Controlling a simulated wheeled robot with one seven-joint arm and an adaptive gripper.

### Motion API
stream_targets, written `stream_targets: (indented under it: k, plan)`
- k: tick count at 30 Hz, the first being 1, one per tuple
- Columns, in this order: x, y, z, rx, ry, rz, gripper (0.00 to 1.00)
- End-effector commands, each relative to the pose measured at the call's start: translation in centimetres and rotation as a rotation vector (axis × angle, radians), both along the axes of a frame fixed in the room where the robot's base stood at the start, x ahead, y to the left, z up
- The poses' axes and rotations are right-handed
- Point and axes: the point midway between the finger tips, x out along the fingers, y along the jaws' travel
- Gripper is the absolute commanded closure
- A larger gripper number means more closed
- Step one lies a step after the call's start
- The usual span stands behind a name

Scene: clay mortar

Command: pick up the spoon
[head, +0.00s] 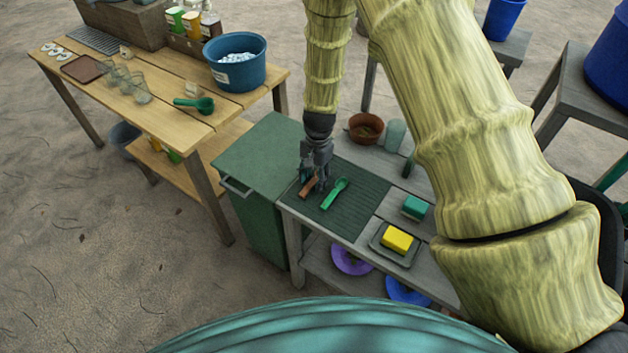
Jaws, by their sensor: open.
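A green spoon (335,193) lies on a dark ribbed mat (355,215) on the grey table. A small brown item (308,187), whose kind I cannot make out, lies just left of it, partly under my gripper. My gripper (309,179) points down over the mat, left of the green spoon, with its fingers open and close to the brown item. I cannot tell whether they touch it. Another green scoop or spoon (197,104) lies on the wooden table at the left.
A yellow sponge (396,241) sits in a dark tray, with a green block (414,207) behind it. A brown bowl (365,128) stands behind the mat. A green cabinet (258,155) adjoins the table's left. A blue tub (236,65) stands on the wooden table.

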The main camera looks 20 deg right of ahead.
Motion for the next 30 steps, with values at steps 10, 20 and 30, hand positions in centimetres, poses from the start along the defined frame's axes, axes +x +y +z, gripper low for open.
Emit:
stream_targets:
  k: [10,20,30]
  plan:
    - [-0.01,0.01,-0.13,0.000,0.000,0.000,0.70]
    - [-0.02,0.00,-0.11,0.000,0.000,0.000,0.91]
    - [0.06,0.01,0.66,0.000,-0.001,0.000,0.91]
